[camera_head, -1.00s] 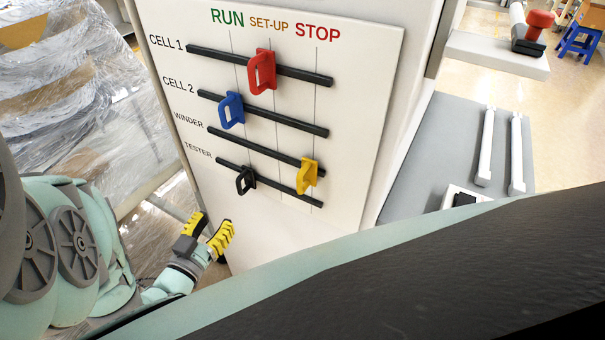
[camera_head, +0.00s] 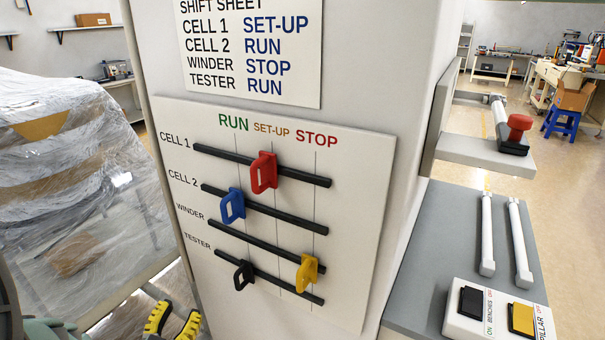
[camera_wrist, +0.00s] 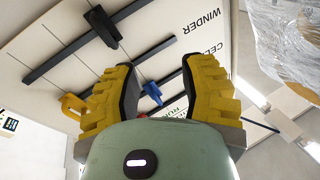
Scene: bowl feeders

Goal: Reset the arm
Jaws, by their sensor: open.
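My gripper (camera_head: 172,320) shows at the bottom left of the head view, with yellow ribbed fingers apart and empty, below the slider panel (camera_head: 350,250). In the wrist view the open gripper (camera_wrist: 158,90) has the panel beyond its fingers. The red slider (camera_head: 264,173) of CELL 1 is at SET-UP. The blue slider (camera_head: 232,206) of CELL 2 is at RUN. The yellow slider (camera_head: 307,273) of WINDER is at STOP. The black slider (camera_head: 243,275) of TESTER is at RUN. My gripper touches none of them.
A shift sheet (camera_head: 250,50) above the panel lists SET-UP, RUN, STOP, RUN. A plastic-wrapped stack (camera_head: 75,170) stands left of the pillar. At right are a grey surface (camera_head: 440,220) with two white bars, a switch box (camera_head: 500,315) and a red-knobbed device (camera_head: 518,125).

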